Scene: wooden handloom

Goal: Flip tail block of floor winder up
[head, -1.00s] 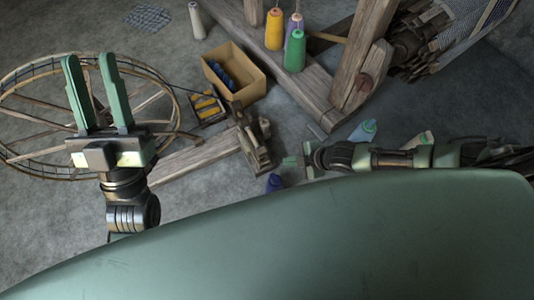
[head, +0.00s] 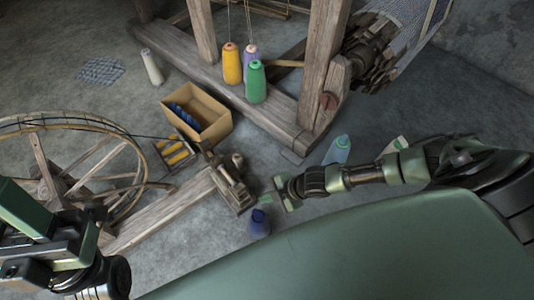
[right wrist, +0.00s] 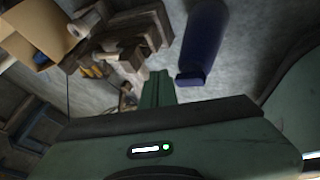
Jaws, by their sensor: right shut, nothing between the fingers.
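The floor winder has a large spoked wheel (head: 90,165) at the left of the head view and a wooden beam (head: 165,212) along the floor. The wooden block assembly (head: 232,182) at the beam's right end seems to be the tail block; its exact tilt is hard to tell. Winder wood (right wrist: 125,45) also shows in the right wrist view. My right gripper (head: 268,199) is just right of this block, apart from it; its fingers (right wrist: 157,88) are shut and empty. My left gripper (head: 18,208) is at the lower left edge, its fingertips partly cut off.
A cardboard box (head: 208,113) and a tray of yellow bobbins (head: 176,152) are behind the block. The loom frame (head: 270,115) with thread cones stands farther back. A light blue cone (head: 338,150) is at right.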

